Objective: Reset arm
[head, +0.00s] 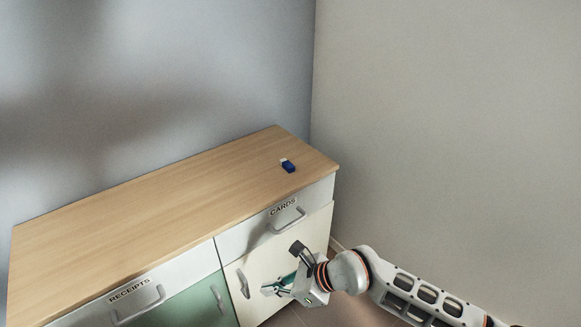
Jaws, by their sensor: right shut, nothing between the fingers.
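My right arm comes in from the lower right. Its gripper (272,289) is shut and empty, in front of the cream cabinet door below the drawer labelled CARDS (262,229). The fingers point left toward the door's upright handle (243,283); I cannot tell whether they touch the door. My left gripper is not in view.
A wooden-topped cabinet (150,212) stands against the wall.

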